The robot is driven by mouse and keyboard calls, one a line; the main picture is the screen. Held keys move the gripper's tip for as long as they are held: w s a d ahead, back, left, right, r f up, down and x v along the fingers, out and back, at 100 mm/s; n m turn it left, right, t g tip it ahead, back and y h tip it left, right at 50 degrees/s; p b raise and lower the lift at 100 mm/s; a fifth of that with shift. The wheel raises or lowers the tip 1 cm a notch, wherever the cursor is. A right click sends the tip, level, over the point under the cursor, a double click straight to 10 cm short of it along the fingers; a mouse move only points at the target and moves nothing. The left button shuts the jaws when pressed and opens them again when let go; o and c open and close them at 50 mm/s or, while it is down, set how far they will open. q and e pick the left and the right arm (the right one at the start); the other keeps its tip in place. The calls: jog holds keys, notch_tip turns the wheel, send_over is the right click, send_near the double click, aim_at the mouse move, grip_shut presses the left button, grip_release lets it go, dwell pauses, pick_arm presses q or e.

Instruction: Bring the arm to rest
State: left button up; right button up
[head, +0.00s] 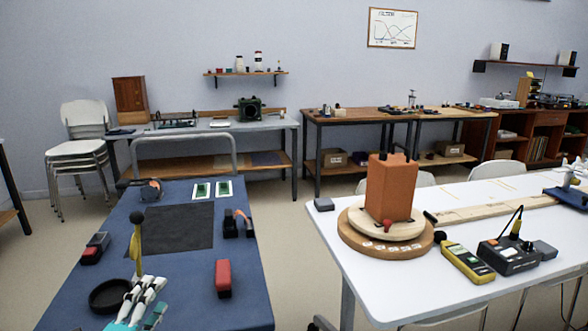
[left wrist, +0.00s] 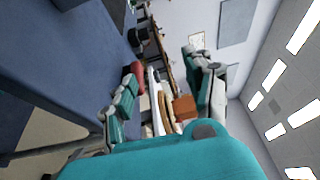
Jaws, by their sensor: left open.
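My left gripper (head: 146,292), white and teal, shows at the bottom of the head view, over the near left part of the blue table (head: 190,295) next to a black round dish. Its height above the tabletop is hard to tell. In the left wrist view its two fingers (left wrist: 165,80) stand apart with nothing held between them, and the teal wrist body fills the bottom. That view is turned on its side, with the blue tabletop at left. My right gripper is in neither view.
The blue table holds a black dish (head: 110,295), a red block (head: 223,278), a dark mat (head: 172,227) and a yellow upright tool (head: 138,248). A white table (head: 375,290) at right carries an orange block (head: 391,188) on a round base. Floor shows between the tables.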

pick_arm(q)
jog(key=s+f+n+g+y, duration=0.2)
jog(key=s+f+n+g, duration=0.2)
jog(key=s+f+n, duration=0.3)
jog(key=s+f+n+g+y, duration=0.25)
jog(key=s+f+n, duration=0.2)
jog(key=f, duration=0.45)
jog(key=s+d+f+n+g+h, duration=0.1)
jog(key=s+d+f+n+g, duration=0.25)
jog(key=s, duration=0.45)
jog(key=s+d+f+n+g+h, duration=0.1)
jog(key=s+d+f+n+g, duration=0.15)
jog(key=s+f+g, duration=0.4)
notch_tip(320, 180, down, 22)
jog(key=s, duration=0.2)
jog(key=s+a+f+p, duration=0.2)
jog(key=s+a+p, duration=0.1)
jog(key=s+p, duration=1.3)
jog(key=shift+s+f+p, duration=0.2)
jog(key=shift+s+p, duration=0.15)
jog(key=shift+s, duration=0.3)
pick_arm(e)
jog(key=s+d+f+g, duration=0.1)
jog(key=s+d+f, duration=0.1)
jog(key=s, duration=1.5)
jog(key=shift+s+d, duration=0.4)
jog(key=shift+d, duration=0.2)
pick_arm(q)
jog(key=shift+g, duration=0.25)
jog(key=shift+c, duration=0.4)
